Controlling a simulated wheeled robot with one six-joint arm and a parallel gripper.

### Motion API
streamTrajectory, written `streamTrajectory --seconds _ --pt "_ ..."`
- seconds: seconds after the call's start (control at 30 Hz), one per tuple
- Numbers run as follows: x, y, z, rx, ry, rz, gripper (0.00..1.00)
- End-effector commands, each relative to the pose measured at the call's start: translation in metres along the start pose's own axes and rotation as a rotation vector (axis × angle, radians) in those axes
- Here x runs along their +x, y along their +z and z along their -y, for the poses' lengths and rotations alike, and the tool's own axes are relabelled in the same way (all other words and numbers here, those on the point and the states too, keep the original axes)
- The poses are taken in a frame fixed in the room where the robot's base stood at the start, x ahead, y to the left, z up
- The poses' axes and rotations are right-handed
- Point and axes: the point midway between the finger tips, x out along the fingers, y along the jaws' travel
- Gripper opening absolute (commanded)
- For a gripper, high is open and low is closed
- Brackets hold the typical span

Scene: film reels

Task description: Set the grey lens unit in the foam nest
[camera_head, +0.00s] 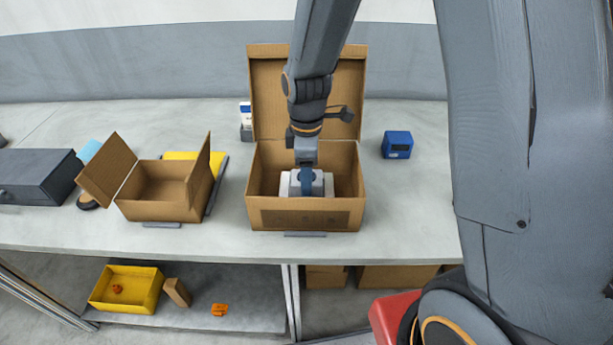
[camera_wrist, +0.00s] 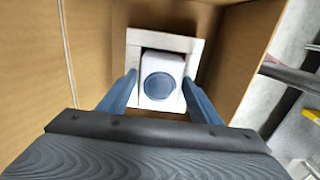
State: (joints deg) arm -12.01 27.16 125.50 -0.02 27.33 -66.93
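The lens unit (camera_wrist: 161,80) is a pale grey block with a round blue lens, seen from above in the wrist view. It stands inside the pale square foam nest (camera_wrist: 190,43), on the floor of the open cardboard box (camera_head: 304,215). My gripper (camera_wrist: 160,82) reaches down into this box, with one blue finger on each side of the unit. The fingertips are close to its sides; contact is unclear. In the head view my gripper (camera_head: 306,185) hides most of the unit, and pale nest foam (camera_head: 325,184) shows beside it. The unit's seating depth is hidden.
The box walls surround my gripper closely, and its lid (camera_head: 268,95) stands up behind. A smaller open box (camera_head: 160,205) is at left, and a blue device (camera_head: 397,144) is at right. A dark grey case (camera_head: 38,177) lies far left. The bench front (camera_head: 410,230) is clear at right.

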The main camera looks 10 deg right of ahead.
Motion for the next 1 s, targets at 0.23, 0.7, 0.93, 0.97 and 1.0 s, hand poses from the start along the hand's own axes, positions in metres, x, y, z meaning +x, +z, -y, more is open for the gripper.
streamTrajectory --seconds 0.23,0.7,0.93,0.97,1.0 --pt "0.0 0.0 0.0 0.0 0.0 0.0 0.65" --pt "-0.043 -0.001 -0.002 0.0 0.006 -0.002 0.65" --pt "-0.085 -0.001 -0.002 0.0 0.006 -0.003 0.65" --pt "-0.09 -0.001 -0.002 0.0 0.006 -0.002 0.65" --pt "-0.096 -0.001 -0.002 0.0 0.005 -0.002 0.65"
